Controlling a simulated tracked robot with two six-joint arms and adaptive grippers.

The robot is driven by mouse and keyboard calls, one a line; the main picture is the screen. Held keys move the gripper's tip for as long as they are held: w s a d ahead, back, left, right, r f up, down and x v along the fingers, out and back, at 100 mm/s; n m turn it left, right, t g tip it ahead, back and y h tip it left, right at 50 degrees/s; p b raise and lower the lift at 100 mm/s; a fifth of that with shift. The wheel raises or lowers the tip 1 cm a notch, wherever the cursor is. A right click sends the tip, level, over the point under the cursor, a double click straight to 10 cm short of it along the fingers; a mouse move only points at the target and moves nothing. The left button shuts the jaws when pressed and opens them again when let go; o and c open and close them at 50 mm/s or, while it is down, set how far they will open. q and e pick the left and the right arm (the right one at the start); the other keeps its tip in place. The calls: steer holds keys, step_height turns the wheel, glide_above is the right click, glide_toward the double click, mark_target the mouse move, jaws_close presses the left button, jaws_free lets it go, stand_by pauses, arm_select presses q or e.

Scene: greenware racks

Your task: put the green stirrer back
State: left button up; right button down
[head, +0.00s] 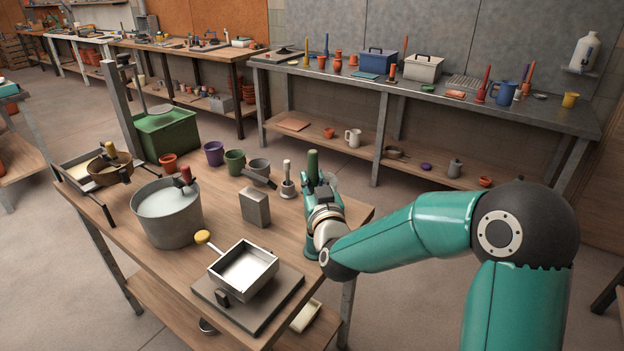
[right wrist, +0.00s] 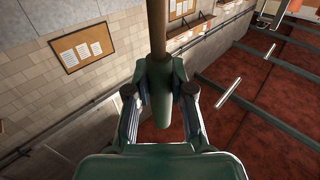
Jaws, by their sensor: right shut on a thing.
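My right gripper (head: 318,185) is shut on the green stirrer (head: 312,163) above the right end of the near wooden table. Its green handle end stands up out of the jaws in the head view; the rest is hidden behind the gripper and wrist. In the right wrist view the green handle (right wrist: 160,85) sits between the two fingers (right wrist: 160,98), and a brown shaft runs from it out of the top of the picture. A large metal pot (head: 168,220) of pale liquid has a red-handled tool at its rim. My left gripper is not in view.
A grey block (head: 254,207), a pale-handled tool (head: 288,180) and purple (head: 214,153), green (head: 235,162) and grey (head: 259,168) cups stand left of my gripper. A square pan (head: 243,270) sits at the table's front. A long grey bench (head: 440,93) with tools stands behind.

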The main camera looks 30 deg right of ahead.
steer(key=f, duration=0.1)
steer(key=f+b, duration=0.1)
steer(key=f, duration=0.2)
steer(key=shift+s+d+b, duration=0.15)
steer(key=shift+d+b, duration=0.2)
steer(key=shift+f+b, duration=0.45)
steer(key=shift+f, duration=0.55)
steer(key=shift+f+b, duration=0.55)
steer(key=shift+b, duration=0.05)
steer(key=c, duration=0.9)
jaws_free()
steer(key=shift+c, duration=0.2)
steer(key=shift+s, duration=0.15)
